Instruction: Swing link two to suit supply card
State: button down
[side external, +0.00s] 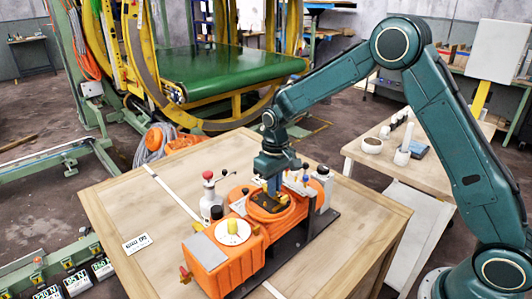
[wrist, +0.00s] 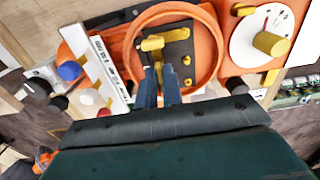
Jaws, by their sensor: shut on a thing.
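The orange unit (side external: 228,258) stands on the wooden table with a round orange-rimmed well on it. In the wrist view the well's rim (wrist: 128,45) surrounds a black plate (wrist: 182,72) with several yellow metal parts. A yellow link (wrist: 152,43) lies on the plate, its near end running down between my fingers. My gripper (wrist: 158,78) is shut on this link; in the side view my gripper (side external: 273,187) reaches down into the well. Which link carries number two cannot be told. A white card (side external: 137,243) with dark print lies on the table left of the unit, too small to read surely.
A white dial (side external: 232,231) with a yellow knob sits beside the well. A red-topped post (side external: 208,190) and a blue-topped one (side external: 321,180) stand close by. Labelled cards (side external: 77,283) sit at lower left. The table's right front is clear.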

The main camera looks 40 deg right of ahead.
jog(key=c, duration=1.8)
grip_release()
jog(key=shift+r, duration=0.15)
notch_tip(320, 180, up, 14)
jog(key=shift+f, duration=0.2)
